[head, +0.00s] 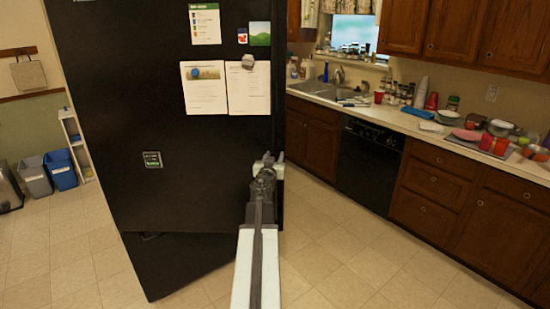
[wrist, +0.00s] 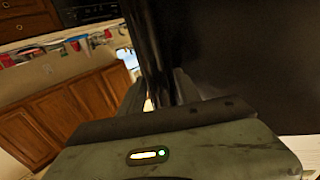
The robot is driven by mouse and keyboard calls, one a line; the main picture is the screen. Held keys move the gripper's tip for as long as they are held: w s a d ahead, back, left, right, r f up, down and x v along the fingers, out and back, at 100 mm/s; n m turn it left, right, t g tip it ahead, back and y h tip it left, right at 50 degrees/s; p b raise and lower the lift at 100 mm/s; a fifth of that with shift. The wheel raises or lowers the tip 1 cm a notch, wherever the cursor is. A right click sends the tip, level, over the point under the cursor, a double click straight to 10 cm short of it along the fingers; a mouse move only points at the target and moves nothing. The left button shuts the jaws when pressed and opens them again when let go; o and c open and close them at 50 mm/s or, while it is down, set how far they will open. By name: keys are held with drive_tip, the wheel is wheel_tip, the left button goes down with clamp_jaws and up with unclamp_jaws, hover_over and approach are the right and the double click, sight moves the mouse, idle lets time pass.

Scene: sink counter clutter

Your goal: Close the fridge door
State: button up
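The black fridge (head: 120,110) fills the left and middle of the head view, with a tall flat face towards me. A lower dark panel (head: 185,262) shows under that face at an angle; how far the door stands open is hard to tell. My gripper (head: 270,160) is at the right edge of the black face, at mid height. In the wrist view, the fridge's dark edge (wrist: 152,45) runs down between my two fingers (wrist: 160,95). The fingers stand apart, with a thin bright gap beside the edge. Contact with the edge is unclear.
Papers (head: 205,88) and magnets are on the black face. A wooden counter with a sink (head: 330,88), a black dishwasher (head: 367,165) and clutter stands at the right. Bins (head: 60,170) stand at the left. The tiled floor (head: 350,265) is clear in front.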

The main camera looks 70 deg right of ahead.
clamp_jaws()
drive_tip(key=shift+s, duration=0.1)
idle(1.1)
